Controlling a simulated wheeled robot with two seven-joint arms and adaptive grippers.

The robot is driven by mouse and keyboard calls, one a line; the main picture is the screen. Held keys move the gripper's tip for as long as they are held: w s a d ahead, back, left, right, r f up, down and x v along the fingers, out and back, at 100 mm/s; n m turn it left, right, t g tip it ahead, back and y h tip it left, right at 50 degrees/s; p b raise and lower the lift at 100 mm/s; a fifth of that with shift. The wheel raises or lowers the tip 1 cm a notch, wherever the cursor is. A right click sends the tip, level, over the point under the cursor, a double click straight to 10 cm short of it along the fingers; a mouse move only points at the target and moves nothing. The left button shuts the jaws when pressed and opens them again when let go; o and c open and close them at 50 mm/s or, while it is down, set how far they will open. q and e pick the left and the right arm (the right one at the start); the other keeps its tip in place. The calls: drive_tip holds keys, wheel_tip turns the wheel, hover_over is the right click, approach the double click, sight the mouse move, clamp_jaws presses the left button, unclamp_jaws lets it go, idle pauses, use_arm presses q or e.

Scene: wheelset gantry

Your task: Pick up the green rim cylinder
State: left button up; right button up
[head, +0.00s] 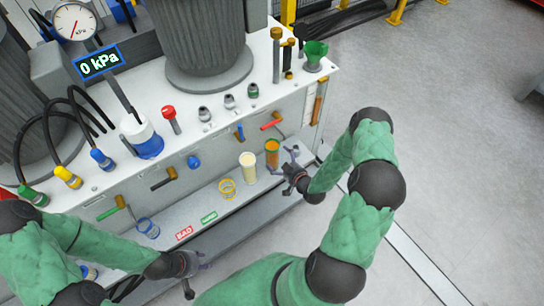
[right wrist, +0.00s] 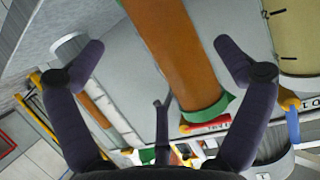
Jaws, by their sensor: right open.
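The green rim cylinder (head: 272,153) is orange-brown with a green rim and stands on the low shelf at the front of the gantry bench. In the right wrist view the cylinder (right wrist: 172,45) runs between my two spread fingers, its green rim towards the palm. My right gripper (head: 291,165) is open just right of the cylinder in the head view; the fingers (right wrist: 160,62) are not closed on it, and contact cannot be told. My left gripper (head: 192,275) is low in the head view, fingers apart and empty, away from the cylinder.
A cream cylinder (head: 248,167) stands close left of the green rim cylinder. A yellow ring holder (head: 227,188), a blue one (head: 148,228) and a red BAD label (head: 184,232) are further along the shelf. Valve handles, such as a red one (head: 271,122), stick out above.

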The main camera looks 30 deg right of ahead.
sight(278, 159)
drive_tip(key=x, duration=0.1)
drive_tip(key=b+x, duration=0.2)
drive_tip(key=x, duration=0.1)
drive_tip(key=shift+a, duration=0.3)
drive_tip(key=shift+w+d+f+b, duration=0.15)
drive_tip(key=shift+w+b, duration=0.25)
drive_tip(key=shift+w, duration=0.25)
drive_tip(key=c, duration=1.4)
